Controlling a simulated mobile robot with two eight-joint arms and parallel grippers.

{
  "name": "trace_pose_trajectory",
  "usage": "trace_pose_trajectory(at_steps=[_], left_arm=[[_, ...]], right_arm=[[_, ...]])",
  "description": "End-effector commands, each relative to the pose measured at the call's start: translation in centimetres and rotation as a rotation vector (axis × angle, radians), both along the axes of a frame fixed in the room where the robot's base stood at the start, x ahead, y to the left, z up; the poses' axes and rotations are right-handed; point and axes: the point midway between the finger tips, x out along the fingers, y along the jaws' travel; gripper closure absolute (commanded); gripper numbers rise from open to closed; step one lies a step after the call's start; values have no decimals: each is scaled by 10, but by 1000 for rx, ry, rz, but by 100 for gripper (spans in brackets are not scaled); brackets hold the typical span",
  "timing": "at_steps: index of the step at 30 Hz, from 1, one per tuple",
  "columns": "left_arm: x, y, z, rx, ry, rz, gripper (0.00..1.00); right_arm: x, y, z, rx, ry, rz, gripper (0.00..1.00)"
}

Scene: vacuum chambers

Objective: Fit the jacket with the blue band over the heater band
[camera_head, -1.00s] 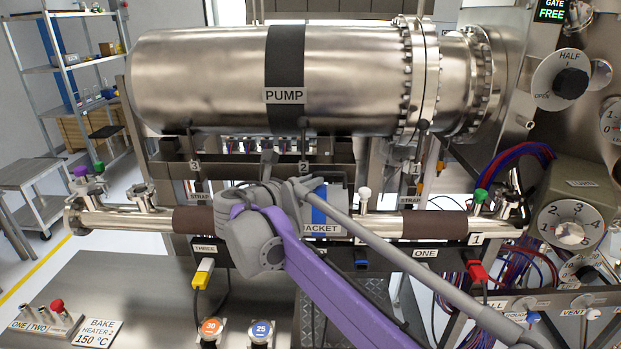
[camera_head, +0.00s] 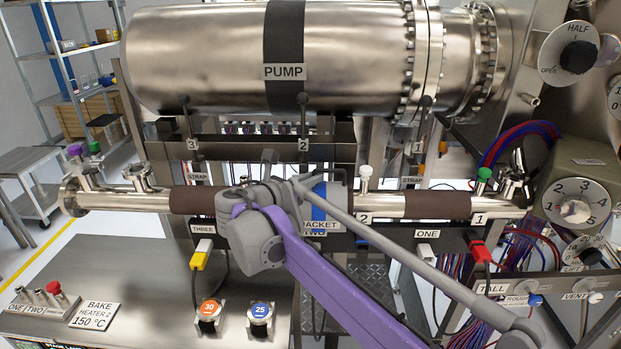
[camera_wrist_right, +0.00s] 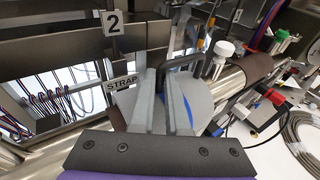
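The grey jacket (camera_head: 336,198) with its blue band (camera_head: 319,204) and JACKET label sits at the middle stretch of the horizontal pipe (camera_head: 385,206). It also shows in the right wrist view (camera_wrist_right: 199,88), with a dark handle (camera_wrist_right: 186,64) on top. My right gripper (camera_head: 296,188) is at the jacket's upper left. Its fingers (camera_wrist_right: 165,85) are close together at the handle and look shut on it. A brown sliver (camera_wrist_right: 117,118) shows left of the fingers; the heater band under the jacket is otherwise hidden. I cannot tell whether the jacket is fully seated. My left gripper is out of view.
Other brown bands lie on the pipe at left (camera_head: 192,200) and right (camera_head: 437,204). The pump cylinder (camera_head: 200,60) hangs above and behind. White-handled (camera_head: 365,178) and green-handled (camera_head: 483,178) fittings rise from the pipe. A steel bench (camera_head: 160,290) stands in front.

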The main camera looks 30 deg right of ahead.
Motion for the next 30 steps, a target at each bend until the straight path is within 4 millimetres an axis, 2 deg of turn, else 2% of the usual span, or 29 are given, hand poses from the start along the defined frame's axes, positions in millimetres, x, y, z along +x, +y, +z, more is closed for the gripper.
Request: trace_pose_trajectory(at_steps=[1,6,17,20,30], left_arm=[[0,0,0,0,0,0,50],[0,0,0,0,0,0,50],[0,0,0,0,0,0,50],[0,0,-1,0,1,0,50],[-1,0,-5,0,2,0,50]], right_arm=[[0,0,0,-1,0,0,80],[0,0,0,0,0,0,52],[-2,5,1,1,0,2,52],[-7,17,3,1,1,4,52],[-35,77,15,1,0,3,52]])
